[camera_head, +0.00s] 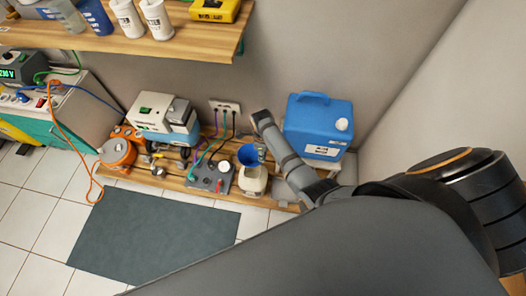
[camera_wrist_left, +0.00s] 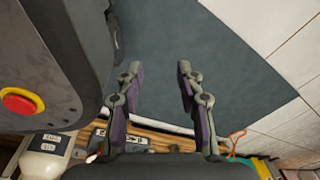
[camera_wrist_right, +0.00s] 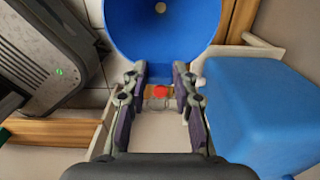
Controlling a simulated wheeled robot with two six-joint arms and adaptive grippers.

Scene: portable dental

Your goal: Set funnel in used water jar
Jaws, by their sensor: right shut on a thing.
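The blue funnel (camera_head: 248,154) is at the mouth of the cream jar (camera_head: 254,182) on the low wooden shelf in the head view. My right gripper (camera_head: 262,152) is beside the funnel's rim. In the right wrist view, the funnel (camera_wrist_right: 160,35) fills the top, its rim between the fingertips of my right gripper (camera_wrist_right: 160,78), which is shut on it. I cannot tell whether the funnel's spout is inside the jar or above it. My left gripper (camera_wrist_left: 157,72) is open and empty over the dark floor mat, and shows only in the left wrist view.
A large blue canister (camera_head: 318,125) stands right of the jar, close to my right arm. A grey box with knobs (camera_head: 212,176) stands left of it. A white and blue machine (camera_head: 165,118) is further left. The grey mat (camera_head: 150,233) in front is clear.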

